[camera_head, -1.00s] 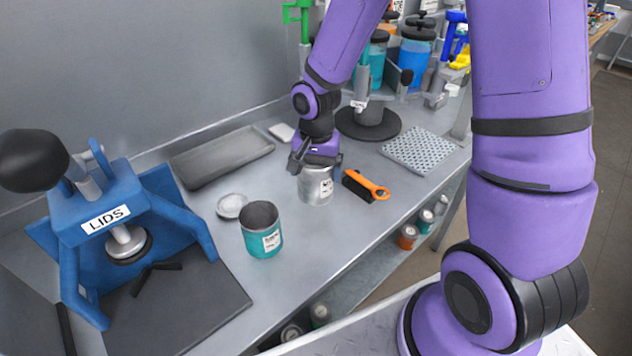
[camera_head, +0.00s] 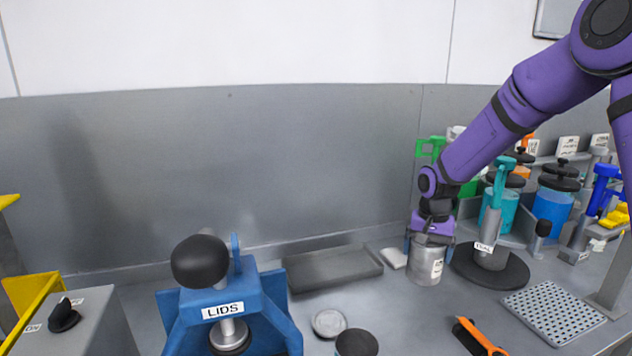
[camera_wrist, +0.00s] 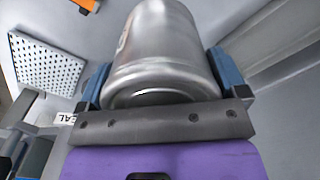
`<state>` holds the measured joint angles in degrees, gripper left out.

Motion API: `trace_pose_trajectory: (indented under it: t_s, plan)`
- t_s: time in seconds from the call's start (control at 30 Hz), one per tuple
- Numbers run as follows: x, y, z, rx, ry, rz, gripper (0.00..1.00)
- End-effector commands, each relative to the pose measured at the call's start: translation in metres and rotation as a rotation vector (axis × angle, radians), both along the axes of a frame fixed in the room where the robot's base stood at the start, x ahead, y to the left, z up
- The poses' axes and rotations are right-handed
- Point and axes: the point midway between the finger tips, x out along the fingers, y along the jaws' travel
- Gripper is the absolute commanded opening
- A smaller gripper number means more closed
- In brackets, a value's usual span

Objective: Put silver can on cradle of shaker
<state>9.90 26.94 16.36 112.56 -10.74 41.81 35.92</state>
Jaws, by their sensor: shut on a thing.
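The silver can (camera_head: 427,266) is upright below my gripper (camera_head: 433,238) in the head view, near the back of the bench. My gripper is shut on it around its upper part. In the wrist view the silver can (camera_wrist: 160,50) sits between the two blue fingers of my gripper (camera_wrist: 165,85). I cannot tell whether its base touches the bench. The shaker's cradle is not clearly in view. A yellow frame (camera_head: 32,298) and a grey box with a black knob (camera_head: 63,316) show at the lower left; whether they belong to the shaker I cannot tell.
The blue lid press (camera_head: 225,310) stands at the front middle. A grey tray (camera_head: 333,268) lies against the back wall. A round lid (camera_head: 329,323) and a dark-topped can (camera_head: 357,343) are in front. A round black base (camera_head: 490,264) and perforated mat (camera_head: 553,312) are at right.

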Motion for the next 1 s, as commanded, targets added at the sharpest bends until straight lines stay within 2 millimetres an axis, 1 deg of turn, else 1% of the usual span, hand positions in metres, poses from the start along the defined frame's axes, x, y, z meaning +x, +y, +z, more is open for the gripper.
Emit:
trace_pose_trajectory:
  t_s: [0.03, 0.1, 0.2, 0.3, 0.43, 1.0]
  plan:
    - [0.015, -0.006, 0.001, 0.0, -0.001, 0.018, 0.55]
    - [0.03, -0.014, 0.002, 0.0, -0.001, 0.046, 0.55]
    - [0.045, -0.023, 0.003, -0.001, 0.0, 0.075, 0.55]
    - [0.055, -0.028, 0.004, -0.002, 0.0, 0.094, 0.55]
    - [0.059, -0.032, 0.005, -0.002, 0.0, 0.103, 0.55]
    - [0.058, -0.031, 0.005, -0.004, -0.002, 0.104, 0.55]
